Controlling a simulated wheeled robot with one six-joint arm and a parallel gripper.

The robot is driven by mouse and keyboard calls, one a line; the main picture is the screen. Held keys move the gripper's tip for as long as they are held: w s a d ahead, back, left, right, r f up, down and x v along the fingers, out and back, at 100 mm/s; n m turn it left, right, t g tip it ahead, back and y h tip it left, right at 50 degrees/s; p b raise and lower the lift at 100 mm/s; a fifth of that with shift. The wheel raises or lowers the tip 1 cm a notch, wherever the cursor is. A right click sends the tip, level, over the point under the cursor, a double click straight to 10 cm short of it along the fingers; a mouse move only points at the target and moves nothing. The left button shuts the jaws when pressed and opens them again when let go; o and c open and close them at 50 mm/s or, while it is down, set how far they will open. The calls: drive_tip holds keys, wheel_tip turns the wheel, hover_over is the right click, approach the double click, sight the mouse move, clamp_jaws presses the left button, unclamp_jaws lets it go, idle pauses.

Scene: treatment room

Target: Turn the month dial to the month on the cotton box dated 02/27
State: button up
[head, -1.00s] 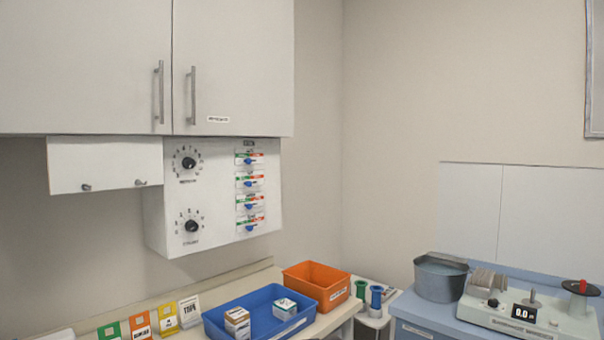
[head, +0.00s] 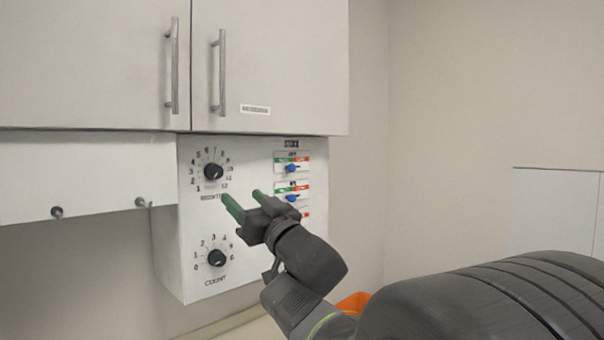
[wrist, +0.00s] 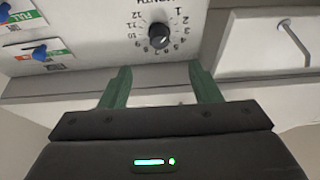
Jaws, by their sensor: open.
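The month dial (head: 213,171) is a black knob with numbers around it, high on the white wall panel (head: 190,230). It also shows in the wrist view (wrist: 159,37), upside down, with "MONTH" lettering by it. My gripper (head: 244,200) is open and empty, with green fingers, just below and right of the dial in the head view. In the wrist view the two fingers (wrist: 160,85) point toward the panel, and the dial lies beyond their tips, apart from them. The pointer's setting is too small to read surely. No cotton box shows now.
A second dial marked "COUNT" (head: 217,258) sits below. Sliders with blue knobs (head: 291,168) are to the right, partly behind my gripper. Cabinet doors with long handles (head: 222,72) are above. An orange bin (head: 352,303) shows partly behind my arm.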

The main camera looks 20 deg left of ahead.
sight(218, 174)
drive_tip(key=p+x, duration=0.2)
drive_tip(key=x, duration=1)
drive_tip(key=shift+f+p, duration=0.15)
drive_tip(key=shift+p, duration=0.2)
drive_tip(key=c, duration=1)
drive_tip(key=shift+m, duration=0.3)
